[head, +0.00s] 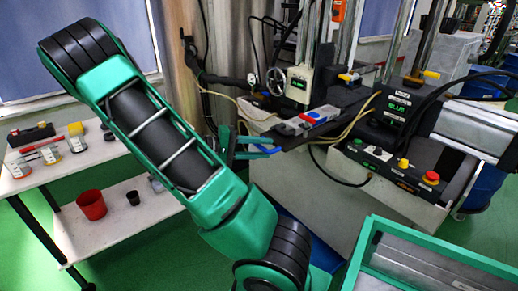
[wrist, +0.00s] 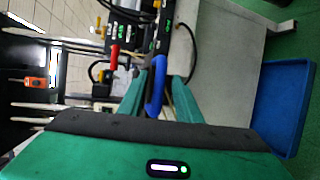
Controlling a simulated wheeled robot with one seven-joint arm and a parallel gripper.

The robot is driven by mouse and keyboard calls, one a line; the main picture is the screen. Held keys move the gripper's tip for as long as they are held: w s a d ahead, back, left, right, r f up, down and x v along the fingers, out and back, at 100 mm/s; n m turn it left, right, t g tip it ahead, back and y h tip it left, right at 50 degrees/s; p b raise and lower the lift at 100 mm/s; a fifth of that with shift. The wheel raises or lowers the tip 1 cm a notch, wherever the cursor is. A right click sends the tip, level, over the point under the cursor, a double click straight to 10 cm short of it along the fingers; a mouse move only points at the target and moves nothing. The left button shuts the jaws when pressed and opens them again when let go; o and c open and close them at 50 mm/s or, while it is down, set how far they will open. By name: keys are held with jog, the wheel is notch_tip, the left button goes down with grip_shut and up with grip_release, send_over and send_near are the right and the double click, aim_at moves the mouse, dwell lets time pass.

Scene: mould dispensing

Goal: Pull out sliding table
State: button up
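The sliding table (head: 290,135) is a dark, flat slide on the machine in the middle of the head view, carrying a metal mould with blue and red parts. A blue handle (head: 264,149) is at its near left end. My gripper (head: 240,148) is at this handle, its green fingers apart. In the wrist view, the blue handle (wrist: 156,88) stands between the two fingers of my gripper (wrist: 164,76), closer to the left finger, with a gap to the right one. Whether a finger touches it I cannot tell.
A control box with a red stop button (head: 431,178) is right of the slide. A white side table (head: 95,150) with a red cup (head: 91,204) stands left. A green-framed table (head: 420,255) is at the lower right.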

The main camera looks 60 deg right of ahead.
jog(key=v, duration=1.1)
dwell(0.4)
jog(key=s+a+f+t+y, duration=0.2)
jog(key=s+t+y, duration=0.2)
jog(key=s+y, duration=0.35)
jog(key=s+a+r+t+y, duration=0.1)
jog(key=s+a+t+y, duration=0.1)
jog(key=a, duration=0.3)
jog(key=s+a+r+t+y, duration=0.2)
jog(key=s+a+t, duration=0.2)
jog(key=a, duration=0.2)
jog(key=shift+s+a+r+n+t, duration=0.25)
jog(key=shift+s+r+n+t, duration=0.05)
jog(key=shift+s+r+n, duration=0.1)
jog(key=shift+d+y, duration=0.1)
jog(key=shift+y, duration=0.15)
